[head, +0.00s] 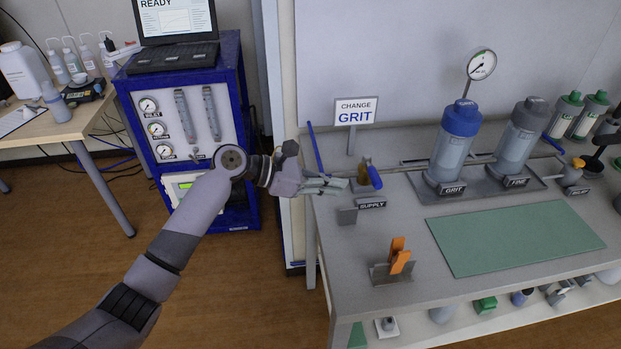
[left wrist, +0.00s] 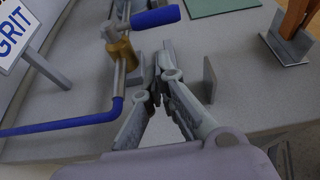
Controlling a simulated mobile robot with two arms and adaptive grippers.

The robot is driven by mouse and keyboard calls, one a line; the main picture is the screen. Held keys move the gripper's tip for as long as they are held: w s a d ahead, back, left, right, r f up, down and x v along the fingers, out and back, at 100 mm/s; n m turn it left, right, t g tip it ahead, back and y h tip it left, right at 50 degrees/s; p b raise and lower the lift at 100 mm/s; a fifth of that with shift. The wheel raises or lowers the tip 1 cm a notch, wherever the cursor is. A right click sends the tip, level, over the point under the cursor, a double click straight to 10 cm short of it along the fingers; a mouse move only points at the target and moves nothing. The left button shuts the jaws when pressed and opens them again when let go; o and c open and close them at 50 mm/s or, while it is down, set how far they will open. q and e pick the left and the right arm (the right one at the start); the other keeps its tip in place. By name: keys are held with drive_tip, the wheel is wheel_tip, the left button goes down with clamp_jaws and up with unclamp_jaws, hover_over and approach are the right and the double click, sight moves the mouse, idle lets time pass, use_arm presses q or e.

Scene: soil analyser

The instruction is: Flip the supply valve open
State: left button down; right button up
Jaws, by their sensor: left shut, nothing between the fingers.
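The supply valve has a brass body (head: 363,174) and a blue lever handle (head: 375,177), above the SUPPLY label (head: 372,205) at the bench's left end. In the left wrist view the brass body (left wrist: 122,52) sits on the pipe, and the blue handle (left wrist: 156,17) points right, roughly across the pipe. My left gripper (head: 346,184) reaches in from the left, just beside the valve. Its fingers (left wrist: 164,62) are shut and empty, with a visible gap between them and the handle in the wrist view. My right gripper is not in view.
Small upright grey plates (head: 347,216) (left wrist: 209,80) stand near the gripper. A blue hose (left wrist: 70,123) leads to the valve's pipe. The CHANGE GRIT sign (head: 356,112) stands behind. Blue-capped GRIT housing (head: 456,140), a green mat (head: 515,237) and an orange-clip holder (head: 393,273) are farther right.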

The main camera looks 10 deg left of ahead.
sight(372, 173)
use_arm(q)
drive_tip(key=d, duration=0.2)
drive_tip(key=w+d, duration=0.1)
drive_tip(key=shift+w+d+r, duration=0.1)
drive_tip(key=shift+d+r, duration=0.15)
drive_tip(key=shift+w+d, duration=0.1)
drive_tip(key=shift+d, duration=0.2)
